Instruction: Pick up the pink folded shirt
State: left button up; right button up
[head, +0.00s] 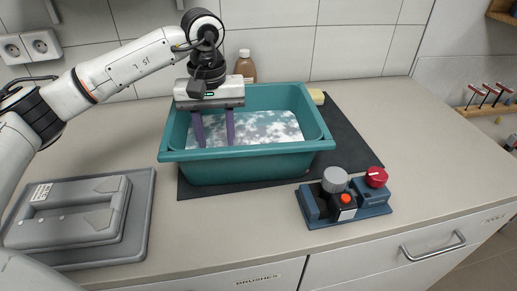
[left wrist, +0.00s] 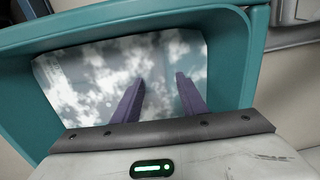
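No pink folded shirt shows in either view. A teal tub (head: 250,165) stands on the counter, with a cloudy blue-white surface (head: 270,125) inside it that looks like reflecting liquid or a printed sheet. My left gripper (head: 215,143) points down into the tub at its left part, its two purple fingers apart with nothing seen between them. In the left wrist view the fingers (left wrist: 160,80) are apart over the cloudy surface (left wrist: 95,85), inside the tub wall (left wrist: 232,60). I cannot tell whether the tips touch the surface. My right gripper is not in view.
A dark mat (head: 352,140) lies under the tub. A blue device with knobs (head: 318,207) stands at front right. A grey flat case (head: 75,215) lies on a grey tray (head: 140,215) at left. A brown bottle (head: 245,68) stands behind the tub. The counter at right is clear.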

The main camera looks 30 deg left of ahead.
pick_arm(q)
jog(key=shift+f, duration=0.15)
jog(key=shift+c, duration=0.2)
grip_shut()
jog(key=shift+w+r, duration=0.1)
jog(key=shift+r, duration=0.15)
